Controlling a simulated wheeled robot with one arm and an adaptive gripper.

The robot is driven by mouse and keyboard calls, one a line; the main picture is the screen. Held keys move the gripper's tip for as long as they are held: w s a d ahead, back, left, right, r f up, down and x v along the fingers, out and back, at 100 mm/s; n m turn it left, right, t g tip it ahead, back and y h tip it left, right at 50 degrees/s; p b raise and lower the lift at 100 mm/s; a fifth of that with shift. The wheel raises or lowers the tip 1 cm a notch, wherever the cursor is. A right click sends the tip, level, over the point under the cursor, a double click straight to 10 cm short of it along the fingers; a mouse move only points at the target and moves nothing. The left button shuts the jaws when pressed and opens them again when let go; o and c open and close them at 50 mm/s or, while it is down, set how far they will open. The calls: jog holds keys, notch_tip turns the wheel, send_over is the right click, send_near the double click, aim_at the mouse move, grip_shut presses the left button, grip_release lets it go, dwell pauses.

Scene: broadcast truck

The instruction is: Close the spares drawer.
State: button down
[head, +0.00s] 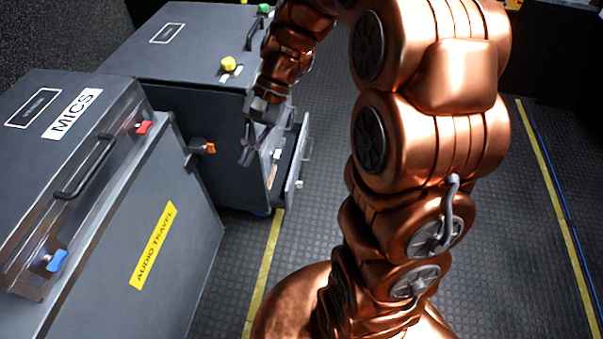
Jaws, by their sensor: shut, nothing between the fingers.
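A dark grey drawer (293,182) stands pulled out to the right from the low part of the far dark case (160,55). Its front has a handle, and small pale items show inside. No label on it can be read from here. My gripper (246,158) is shut and empty. It points down beside the far case, to the left of the drawer front in the picture. I cannot tell whether it touches the case. My forearm hides part of the case's edge.
Yellow and green knobs sit on the far case. The dark studded floor (235,240) right of the drawer is clear up to my arm.

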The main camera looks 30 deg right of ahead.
jog(key=w+d+f+m+t+y+b, duration=0.4)
jog(key=w+d+f+b, duration=0.35)
jog(key=w+f, duration=0.45)
jog(key=w+d+f+m+t+y+b, duration=0.25)
jog(key=w+d+f+m+b, duration=0.35)
jog(key=w+d+f, duration=0.5)
jog(key=s+d+f+m+t+b, duration=0.1)
jog(key=d+f+m+t+b, duration=0.25)
jog(key=d+f, duration=0.55)
jog(key=s+d+f+m+t+b, duration=0.1)
jog(key=d+f+m+t+b, duration=0.3)
jog(key=f, duration=0.9)
jog(key=s+d+f+m+t+b, duration=0.1)
jog(key=s+d+f+m+b, duration=0.1)
jog(key=d+f+b, duration=0.55)
jog(key=f+b+x, duration=0.1)
jog(key=f+x, duration=0.2)
jog(key=x, duration=1.1)
jog(key=shift+f+b, duration=0.2)
jog(key=shift+b, duration=0.15)
jog(key=shift+w+n, duration=0.1)
jog(key=shift+n, duration=0.15)
